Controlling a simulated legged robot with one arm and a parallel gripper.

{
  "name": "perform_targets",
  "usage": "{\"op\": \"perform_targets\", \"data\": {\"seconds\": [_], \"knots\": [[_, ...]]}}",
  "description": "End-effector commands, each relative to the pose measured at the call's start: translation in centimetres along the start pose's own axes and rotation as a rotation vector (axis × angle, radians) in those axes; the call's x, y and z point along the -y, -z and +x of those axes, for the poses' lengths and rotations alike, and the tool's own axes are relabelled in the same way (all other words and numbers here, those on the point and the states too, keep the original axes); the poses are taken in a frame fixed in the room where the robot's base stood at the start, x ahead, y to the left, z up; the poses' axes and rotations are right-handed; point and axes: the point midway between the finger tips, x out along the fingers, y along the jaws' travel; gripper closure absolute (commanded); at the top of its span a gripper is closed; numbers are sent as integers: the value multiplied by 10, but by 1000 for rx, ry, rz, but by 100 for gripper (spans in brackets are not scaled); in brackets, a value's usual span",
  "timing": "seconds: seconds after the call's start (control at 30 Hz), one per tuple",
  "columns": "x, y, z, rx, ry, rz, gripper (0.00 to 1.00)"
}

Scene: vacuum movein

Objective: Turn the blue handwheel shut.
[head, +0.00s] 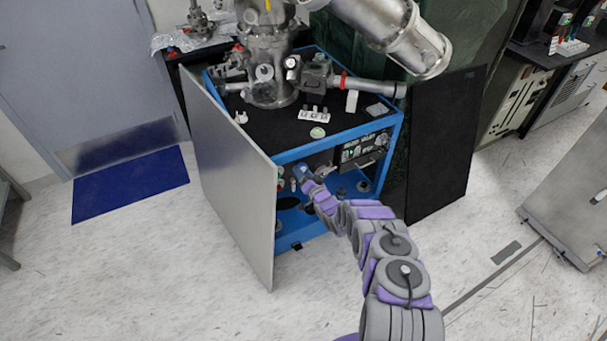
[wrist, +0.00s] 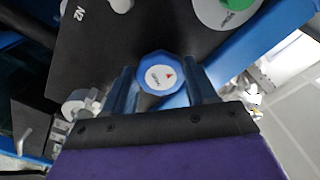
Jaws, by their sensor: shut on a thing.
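The blue handwheel (wrist: 158,72) shows in the wrist view as a faceted blue knob with a white label carrying a red mark and "OPEN" lettering. My gripper (wrist: 160,88) has a finger on each side of the handwheel and is shut on it. In the head view my gripper (head: 305,180) reaches into the front of the blue-framed cart (head: 340,137), at a dark panel under its top. The handwheel is small there and largely hidden by my gripper.
A tall grey panel (head: 228,170) stands close at the left of the cart. A black panel (head: 446,142) stands at its right. In the wrist view a green-and-white round part (wrist: 238,8) and a grey fitting (wrist: 82,104) sit near the handwheel. Floor in front is clear.

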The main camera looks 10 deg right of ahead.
Motion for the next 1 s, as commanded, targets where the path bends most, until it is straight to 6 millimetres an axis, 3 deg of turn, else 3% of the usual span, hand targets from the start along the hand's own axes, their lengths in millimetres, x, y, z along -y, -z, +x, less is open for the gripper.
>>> {"op": "perform_targets", "data": {"seconds": [0.6, 1.0], "knots": [[-3, -4, -3, 5, -14, 588, 74], [-2, -2, -2, 1, -14, 887, 74]]}}
